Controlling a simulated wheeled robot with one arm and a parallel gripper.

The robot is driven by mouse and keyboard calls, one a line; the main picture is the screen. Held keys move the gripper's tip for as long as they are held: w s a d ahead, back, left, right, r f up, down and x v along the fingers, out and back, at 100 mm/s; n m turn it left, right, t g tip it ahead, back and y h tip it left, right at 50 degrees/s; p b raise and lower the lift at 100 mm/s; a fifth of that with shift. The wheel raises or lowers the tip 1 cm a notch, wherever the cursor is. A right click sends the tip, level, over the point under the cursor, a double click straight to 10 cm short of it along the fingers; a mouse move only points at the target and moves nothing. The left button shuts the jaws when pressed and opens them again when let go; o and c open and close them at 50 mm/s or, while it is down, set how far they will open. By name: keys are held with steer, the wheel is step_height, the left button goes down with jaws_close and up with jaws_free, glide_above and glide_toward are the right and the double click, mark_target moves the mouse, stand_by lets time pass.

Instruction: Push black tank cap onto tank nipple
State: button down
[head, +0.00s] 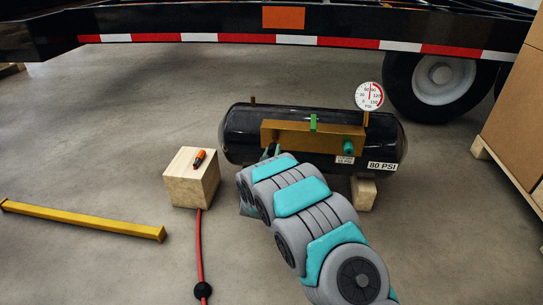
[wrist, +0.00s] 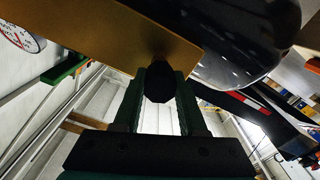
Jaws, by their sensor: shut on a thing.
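The black tank (head: 235,130) lies on its side with a brass block (head: 292,130) along its front. My gripper (head: 270,150) is at the left end of the block, partly hidden by my own arm in the head view. In the wrist view, my gripper (wrist: 158,88) is shut on the black cap (wrist: 158,80), which sits between the fingertips. The cap is right at the edge of the brass block (wrist: 130,35); I cannot tell if it is seated. The tank nipple is hidden behind the cap and fingers.
A gauge (head: 369,96), a green lever (head: 313,122) and a green fitting (head: 353,144) are on the tank side. A red hose (head: 199,250) and yellow bar (head: 85,220) lie on the floor.

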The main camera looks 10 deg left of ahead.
mark_target(274, 146)
steer(key=shift+w, duration=1.1)
steer(key=shift+p, duration=0.5)
stand_by(1.3)
steer(key=shift+w+d, duration=0.1)
steer(key=shift+w, duration=0.5)
stand_by(0.4)
steer(key=shift+c, duration=1.9)
jaws_free()
steer(key=shift+s, duration=0.1)
steer(key=shift+s+p, duration=0.4)
steer(key=shift+s, duration=3.45)
